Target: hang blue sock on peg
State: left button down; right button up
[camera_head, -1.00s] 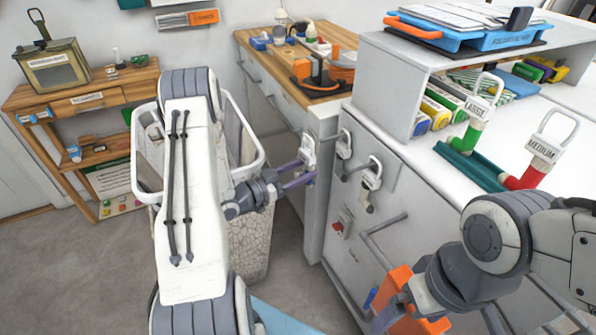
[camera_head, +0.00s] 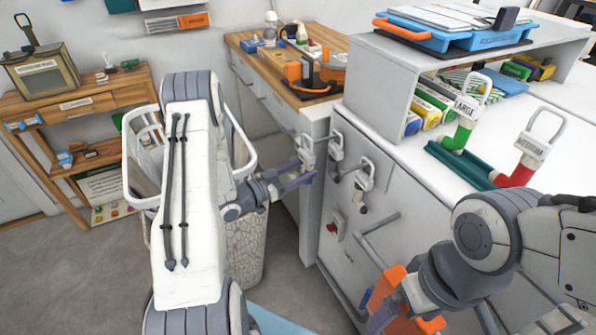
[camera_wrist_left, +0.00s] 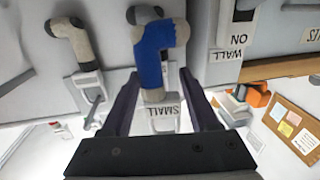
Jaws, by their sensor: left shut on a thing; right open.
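My left gripper (camera_head: 306,179) is shut on the blue sock's hanger, at the left of the cabinet's side panel. I cannot tell whether the loop is on a peg. Two other white hangers (camera_head: 336,147) (camera_head: 365,176) are on the panel just right of it. My right gripper (camera_head: 380,319) is open, low at the right.
A green sock tagged LARGE (camera_head: 459,130) and a red sock tagged MEDIUM (camera_head: 519,172) are on the white worktop. A white basket (camera_head: 246,245) stands behind my left arm. An orange object (camera_head: 392,283) is beside my right gripper.

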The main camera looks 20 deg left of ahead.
aim_at(313, 166)
pick_arm(q)
jog(key=shift+w+d, duration=0.1)
dwell(0.3)
jog(key=shift+x, duration=1.65)
jog(key=shift+d, duration=0.25)
jog(key=shift+x, duration=0.85)
jog(key=shift+d+f, duration=0.1)
jog(key=shift+f+b, duration=0.65)
jog(key=shift+b, duration=0.15)
jog(key=shift+f, duration=0.2)
jog(key=c, duration=0.5)
grip_release()
jog(key=shift+c, duration=0.2)
